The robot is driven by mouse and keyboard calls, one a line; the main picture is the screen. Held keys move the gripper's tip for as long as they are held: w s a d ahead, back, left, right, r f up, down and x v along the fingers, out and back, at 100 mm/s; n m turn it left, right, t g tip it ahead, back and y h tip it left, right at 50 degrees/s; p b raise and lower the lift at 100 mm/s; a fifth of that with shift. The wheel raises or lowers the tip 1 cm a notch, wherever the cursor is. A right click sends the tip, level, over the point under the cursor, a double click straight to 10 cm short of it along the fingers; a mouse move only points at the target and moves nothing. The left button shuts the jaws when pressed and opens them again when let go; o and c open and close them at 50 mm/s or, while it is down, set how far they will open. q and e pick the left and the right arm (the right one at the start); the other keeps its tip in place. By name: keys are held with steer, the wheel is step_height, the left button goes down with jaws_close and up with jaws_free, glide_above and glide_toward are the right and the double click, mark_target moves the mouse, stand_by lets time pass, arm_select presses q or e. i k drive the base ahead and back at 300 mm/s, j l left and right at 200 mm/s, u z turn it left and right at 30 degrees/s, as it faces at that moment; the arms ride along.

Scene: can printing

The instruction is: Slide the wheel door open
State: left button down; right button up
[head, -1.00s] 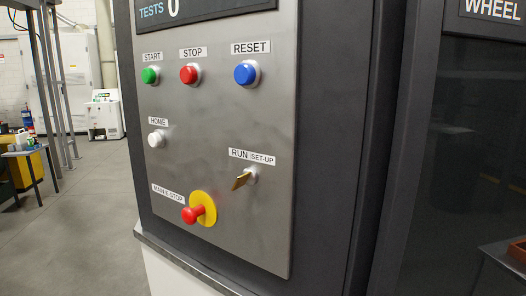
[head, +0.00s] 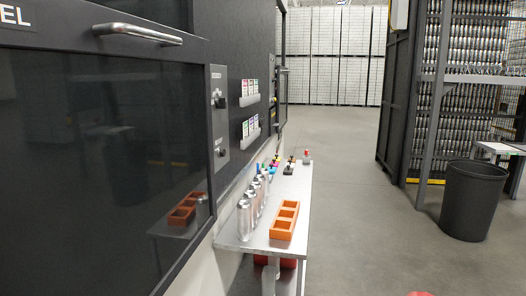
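The wheel door (head: 90,150) is a large dark glass panel in a dark frame, filling the left of the head view. The end of its label, "EL", shows at the top left. A silver bar handle (head: 137,34) runs along the door's top edge. The door appears closed, though its left part is out of frame. Neither of my grippers is in view.
A metal shelf (head: 230,243) juts from the machine, right of the door, with several silver cans (head: 244,219) and an orange tray (head: 285,220). A black bin (head: 472,200) stands at right near racks of cans. The floor (head: 350,220) between is clear.

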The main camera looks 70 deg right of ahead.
mark_target(107, 188)
steer(key=z, duration=1.3)
steer(key=k+j+z, duration=0.2)
steer(key=k+j, duration=0.05)
steer(key=j, duration=0.05)
